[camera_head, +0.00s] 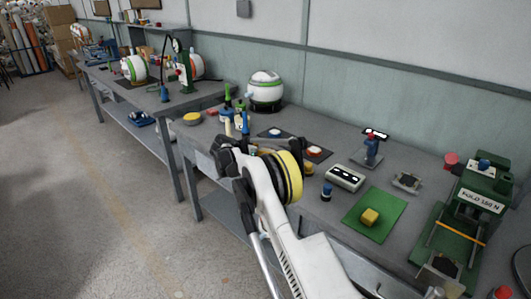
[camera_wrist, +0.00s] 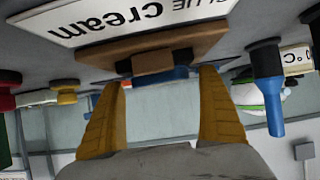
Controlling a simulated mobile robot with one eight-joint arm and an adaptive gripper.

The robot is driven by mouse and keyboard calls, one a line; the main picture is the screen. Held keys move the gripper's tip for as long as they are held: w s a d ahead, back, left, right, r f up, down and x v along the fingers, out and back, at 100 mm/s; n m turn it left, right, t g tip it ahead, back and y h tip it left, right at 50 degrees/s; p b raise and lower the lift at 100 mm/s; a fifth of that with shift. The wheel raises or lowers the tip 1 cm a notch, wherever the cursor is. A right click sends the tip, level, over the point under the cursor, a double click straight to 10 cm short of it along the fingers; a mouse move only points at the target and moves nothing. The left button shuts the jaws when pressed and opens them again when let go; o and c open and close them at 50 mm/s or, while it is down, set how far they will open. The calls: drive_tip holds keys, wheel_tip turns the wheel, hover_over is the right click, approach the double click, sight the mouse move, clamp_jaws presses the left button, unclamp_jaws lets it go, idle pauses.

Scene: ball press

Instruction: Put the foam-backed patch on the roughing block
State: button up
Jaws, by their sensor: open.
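My gripper (camera_wrist: 163,95) is open in the wrist view, its two yellow-brown fingers apart. A brown block (camera_wrist: 110,55) with a smaller brown piece on it lies just beyond the fingertips, roughly between them; neither finger clearly grips it. In the head view my arm hides most of the gripper. A small dark square pad on a pale plate (camera_head: 407,182) lies behind the mat. I cannot tell which of these is the foam-backed patch or the roughing block.
A blue-handled tool (camera_wrist: 273,95) is right of the fingers. A green press (camera_head: 480,205) stands at the bench's right end. A white slotted box (camera_head: 345,177) lies behind the mat.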

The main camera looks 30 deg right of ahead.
drive_tip(key=shift+r, duration=0.2)
drive_tip(key=p+v, duration=0.4)
drive_tip(key=v, duration=0.8)
drive_tip(key=s+a+r+n+t+y, duration=0.1)
drive_tip(key=s+a+r+n+y, duration=0.25)
drive_tip(key=s+r, duration=0.55)
drive_tip(key=s+a+r+n+y, duration=0.2)
drive_tip(key=s+r+n+y, duration=0.15)
drive_tip(key=s+r, duration=0.6)
drive_tip(key=s+a+f+n+y, duration=0.1)
drive_tip(key=s+a+f+n, duration=0.1)
drive_tip(key=s, duration=0.7)
drive_tip(key=s+a+f+n+t+y, duration=0.1)
drive_tip(key=s+a, duration=0.3)
drive_tip(key=s, duration=0.6)
drive_tip(key=s+a+f+n+t+y, duration=0.1)
drive_tip(key=s+a+f+n+y, duration=0.1)
drive_tip(key=s, duration=0.7)
drive_tip(key=shift+s+a+f+n, duration=0.2)
drive_tip(key=shift+a+f+n, duration=0.55)
drive_tip(key=shift+n, duration=0.25)
drive_tip(key=shift+d, duration=0.1)
